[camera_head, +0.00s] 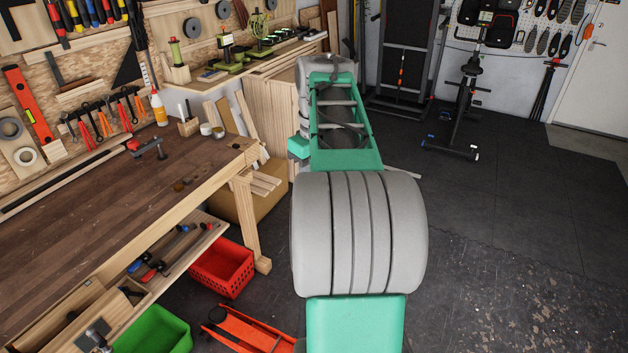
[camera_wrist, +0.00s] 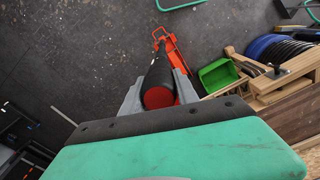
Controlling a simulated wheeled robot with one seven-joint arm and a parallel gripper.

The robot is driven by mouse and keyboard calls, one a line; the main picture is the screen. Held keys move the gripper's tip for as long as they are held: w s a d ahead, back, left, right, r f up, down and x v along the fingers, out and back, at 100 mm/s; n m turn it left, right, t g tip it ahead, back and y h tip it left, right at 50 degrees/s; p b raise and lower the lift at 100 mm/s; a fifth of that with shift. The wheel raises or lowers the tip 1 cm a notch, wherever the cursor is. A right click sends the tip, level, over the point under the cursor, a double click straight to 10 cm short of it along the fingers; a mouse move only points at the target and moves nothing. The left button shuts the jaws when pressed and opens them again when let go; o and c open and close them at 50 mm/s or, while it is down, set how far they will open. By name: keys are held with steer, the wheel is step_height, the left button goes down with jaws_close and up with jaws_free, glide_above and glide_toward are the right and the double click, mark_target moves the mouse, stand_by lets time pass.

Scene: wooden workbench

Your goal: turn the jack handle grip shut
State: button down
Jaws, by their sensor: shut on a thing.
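The orange jack (camera_head: 245,332) stands on the dark floor at the bottom of the head view, partly cut off by the frame edge. In the wrist view the jack (camera_wrist: 171,50) lies beyond my gripper, and its handle points up toward the camera. The jack handle grip (camera_wrist: 158,76) is a black cylinder with a red end face. My gripper (camera_wrist: 160,80) has one grey finger on each side of the grip and is shut on it. My gripper is out of sight in the head view, where my arm fills the middle.
A wooden workbench (camera_head: 110,205) runs along the left, with tools on its lower shelf. A red crate (camera_head: 221,268) and a green bin (camera_head: 153,331) stand on the floor beside it. An exercise bike (camera_head: 460,110) is at the back. The floor on the right (camera_head: 530,270) is clear.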

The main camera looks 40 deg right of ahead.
stand_by(0.3)
steer(key=c, duration=0.9)
jaws_free()
steer(key=shift+f, duration=0.1)
